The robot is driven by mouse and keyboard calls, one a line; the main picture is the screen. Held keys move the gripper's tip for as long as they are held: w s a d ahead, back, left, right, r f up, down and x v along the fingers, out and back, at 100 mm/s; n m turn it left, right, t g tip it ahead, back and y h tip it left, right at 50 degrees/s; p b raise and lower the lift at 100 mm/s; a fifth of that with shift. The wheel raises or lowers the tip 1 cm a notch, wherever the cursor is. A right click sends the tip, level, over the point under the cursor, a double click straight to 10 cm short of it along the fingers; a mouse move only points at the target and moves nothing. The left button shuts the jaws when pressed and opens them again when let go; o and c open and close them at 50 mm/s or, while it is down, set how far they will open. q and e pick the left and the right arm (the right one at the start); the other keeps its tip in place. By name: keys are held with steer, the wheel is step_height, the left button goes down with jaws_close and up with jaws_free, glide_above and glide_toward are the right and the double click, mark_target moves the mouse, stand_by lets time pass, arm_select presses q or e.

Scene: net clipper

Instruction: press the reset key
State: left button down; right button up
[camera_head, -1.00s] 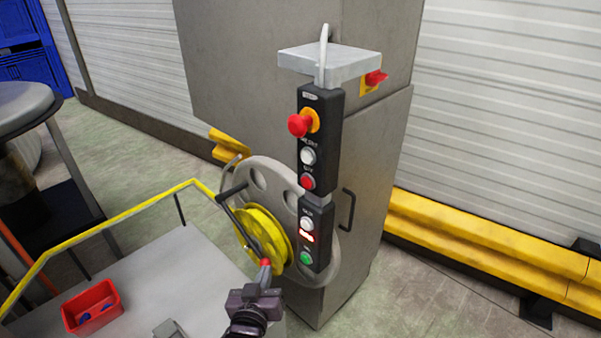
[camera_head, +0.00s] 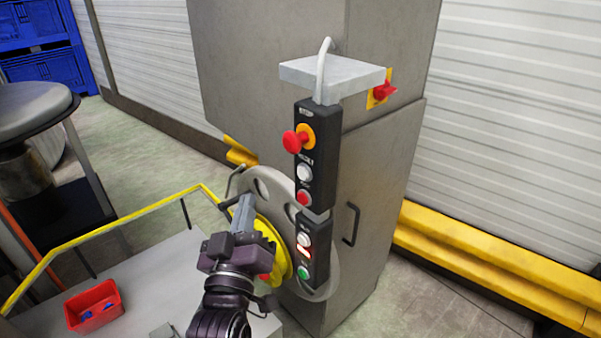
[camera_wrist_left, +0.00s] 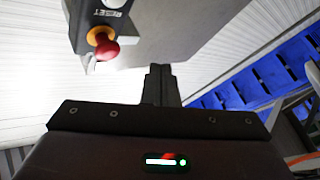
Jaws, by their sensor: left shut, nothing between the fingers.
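The reset key is the white button (camera_head: 304,172) on the upper black control box (camera_head: 321,125), below the red emergency-stop knob (camera_head: 294,141). In the left wrist view, its white cap (camera_wrist_left: 114,3) is cut off at the top edge, beside the RESET label, and the red knob (camera_wrist_left: 105,47) is nearby. My left gripper (camera_head: 244,205) is shut and empty. In the head view it appears left of and lower than the reset key, in front of the reel, not touching the key. Its closed fingers (camera_wrist_left: 160,70) show in the wrist view. My right gripper is not in view.
Below the key is a red button (camera_head: 304,198). A lower box (camera_head: 316,232) has white, lit red and green buttons. The yellow reel (camera_head: 278,250) stands behind my gripper. A yellow rail (camera_head: 130,217) and red bin (camera_head: 93,306) are left. A grey plate (camera_head: 332,78) overhangs the boxes.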

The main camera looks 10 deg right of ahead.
mark_target(303, 173)
arm_select(q)
steer(key=w+d, duration=0.5)
steer(key=d, duration=0.2)
steer(key=shift+w, duration=0.15)
stand_by(0.3)
steer(key=shift+d, duration=0.1)
stand_by(0.6)
stand_by(1.2)
steer(key=shift+w+d, duration=0.25)
steer(key=shift+d, duration=0.1)
